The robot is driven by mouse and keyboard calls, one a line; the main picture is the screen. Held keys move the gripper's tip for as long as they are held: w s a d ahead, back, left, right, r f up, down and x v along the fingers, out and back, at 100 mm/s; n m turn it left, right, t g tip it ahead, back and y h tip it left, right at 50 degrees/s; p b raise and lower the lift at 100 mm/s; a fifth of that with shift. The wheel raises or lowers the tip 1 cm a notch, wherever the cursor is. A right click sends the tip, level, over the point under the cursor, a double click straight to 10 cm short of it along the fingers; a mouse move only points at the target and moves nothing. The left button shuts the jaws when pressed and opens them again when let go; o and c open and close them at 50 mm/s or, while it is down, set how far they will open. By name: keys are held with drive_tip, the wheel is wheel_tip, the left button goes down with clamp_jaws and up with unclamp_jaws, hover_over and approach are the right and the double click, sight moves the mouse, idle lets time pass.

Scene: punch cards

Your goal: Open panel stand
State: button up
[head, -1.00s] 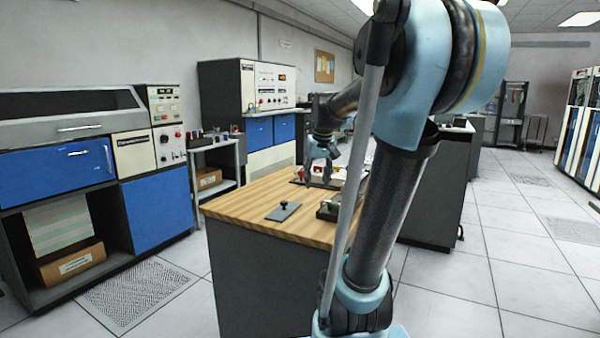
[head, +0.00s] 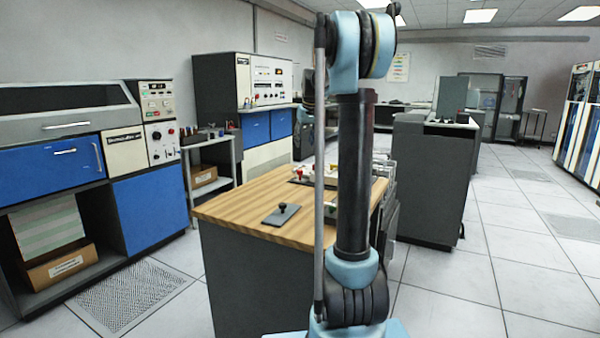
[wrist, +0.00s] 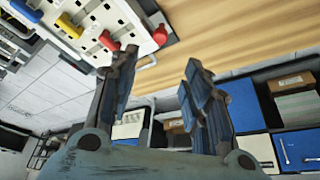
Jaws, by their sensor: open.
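A white slotted panel (wrist: 120,22) with yellow, red and blue knobs lies at the top left of the wrist view, by the wooden desk top. In the head view, white and red parts (head: 326,169) show at the desk's far side, partly behind my arm. I cannot tell there which part is the stand. My gripper (wrist: 160,72) is open and empty in the wrist view, with its fingers apart from the panel.
The wooden desk (head: 240,208) stands ahead, with a small dark plate with a knob (head: 281,214) on it. Blue-fronted cabinets (head: 155,208) line the left wall. A dark grey machine (head: 430,185) stands right of the desk. Tiled floor is open on the right.

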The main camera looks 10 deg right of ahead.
drive_tip(key=x, duration=1.6)
drive_tip(key=shift+a+f, duration=0.1)
drive_tip(key=shift+f, duration=0.1)
clamp_jaws()
